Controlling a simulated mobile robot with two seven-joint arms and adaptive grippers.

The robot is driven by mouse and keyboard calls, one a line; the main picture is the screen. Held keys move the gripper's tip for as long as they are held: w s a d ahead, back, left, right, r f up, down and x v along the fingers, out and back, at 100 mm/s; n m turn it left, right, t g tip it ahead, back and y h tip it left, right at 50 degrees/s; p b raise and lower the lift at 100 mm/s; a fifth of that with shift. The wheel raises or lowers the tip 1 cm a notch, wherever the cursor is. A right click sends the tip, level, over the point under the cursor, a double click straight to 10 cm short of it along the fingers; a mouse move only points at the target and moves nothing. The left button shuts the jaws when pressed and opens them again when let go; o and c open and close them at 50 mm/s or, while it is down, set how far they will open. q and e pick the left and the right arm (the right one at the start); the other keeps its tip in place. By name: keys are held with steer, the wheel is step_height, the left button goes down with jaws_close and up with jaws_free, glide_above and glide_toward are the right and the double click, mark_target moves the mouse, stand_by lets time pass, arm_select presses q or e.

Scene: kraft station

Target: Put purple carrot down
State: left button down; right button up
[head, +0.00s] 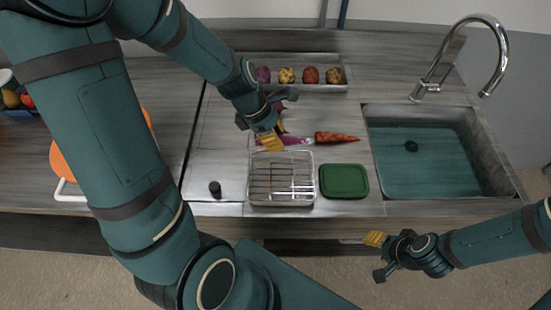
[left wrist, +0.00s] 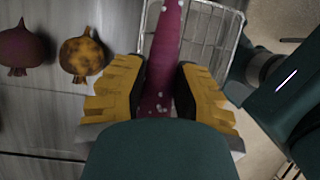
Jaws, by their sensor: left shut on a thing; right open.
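The purple carrot (head: 296,140) is held in my left gripper (head: 269,142). In the left wrist view, the carrot (left wrist: 166,45) runs between the two yellow fingers, with its far part over the wire rack. The fingers partly hide it. The gripper is above the counter just behind the wire rack (head: 251,190); the picture does not show clearly how high. My right gripper (head: 376,241) is open and empty, in front of the counter's front edge, below the sink.
An orange carrot (head: 338,137) lies to the right of the purple one. A green-lidded box (head: 343,181) stands right of the rack. A tray (head: 345,76) of round vegetables is at the back. The sink (head: 376,118) is at right; a small dark cylinder (head: 215,188) stands at left.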

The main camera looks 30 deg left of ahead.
mark_target(279, 158)
arm_select(q)
step_height(279, 158, down, 2)
steer(key=shift+f+b, duration=0.25)
steer(key=shift+b, duration=0.05)
steer(key=shift+f+b, duration=0.75)
steer(key=shift+f, duration=1.15)
steer(key=shift+f, duration=0.15)
steer(key=c, duration=0.8)
jaws_free()
